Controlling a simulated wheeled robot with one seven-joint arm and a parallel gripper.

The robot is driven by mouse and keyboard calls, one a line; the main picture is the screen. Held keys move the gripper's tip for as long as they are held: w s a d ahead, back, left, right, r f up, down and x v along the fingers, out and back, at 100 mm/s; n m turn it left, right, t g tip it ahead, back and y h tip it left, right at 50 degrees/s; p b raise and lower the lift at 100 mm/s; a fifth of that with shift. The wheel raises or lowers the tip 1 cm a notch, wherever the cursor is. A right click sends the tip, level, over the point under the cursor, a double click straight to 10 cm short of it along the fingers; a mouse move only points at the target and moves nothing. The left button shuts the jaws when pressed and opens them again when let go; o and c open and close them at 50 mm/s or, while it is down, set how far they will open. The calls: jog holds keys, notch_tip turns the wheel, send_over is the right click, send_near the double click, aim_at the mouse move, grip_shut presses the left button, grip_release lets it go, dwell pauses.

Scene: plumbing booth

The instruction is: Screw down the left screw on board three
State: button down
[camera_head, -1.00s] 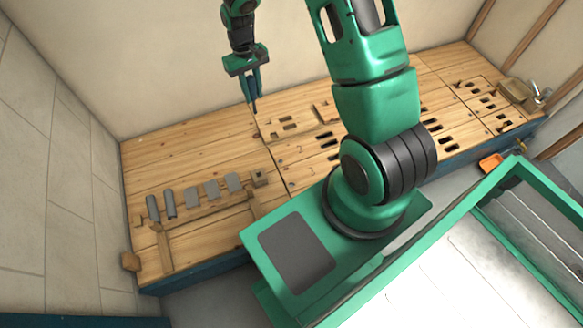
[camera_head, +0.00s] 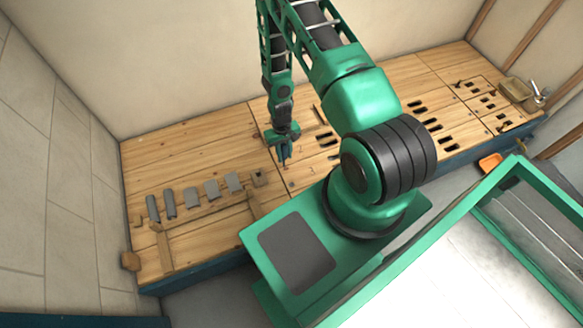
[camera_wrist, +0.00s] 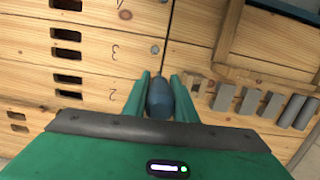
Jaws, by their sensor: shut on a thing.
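In the head view my gripper (camera_head: 283,150) is over the left end of the numbered boards, pointing down. Board three (camera_wrist: 95,50), marked "3", lies beside board two (camera_wrist: 95,92). A grey round screw head (camera_wrist: 155,49) is near the right end of board three in the wrist view, close to the shaft. A second round head (camera_wrist: 125,14) lies farther up. I cannot tell whether the screwdriver tip touches a screw.
A wooden rack (camera_head: 208,210) with several grey pieces stands at the front left of the wooden bench (camera_head: 165,155). Slotted boards (camera_head: 440,125) continue right. A tan container (camera_head: 516,89) and a tap (camera_head: 540,94) are at the far right. The bench's back left is clear.

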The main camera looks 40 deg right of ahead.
jog(key=shift+s+f, duration=2.3)
jog(key=shift+f, duration=3.75)
notch_tip(320, 180, up, 8)
jog(key=m+t+y, duration=0.1)
jog(key=m, duration=1.6)
jog(key=shift+w+d+t, duration=0.2)
jog(key=shift+w+t, duration=0.1)
jog(key=shift+w, duration=0.1)
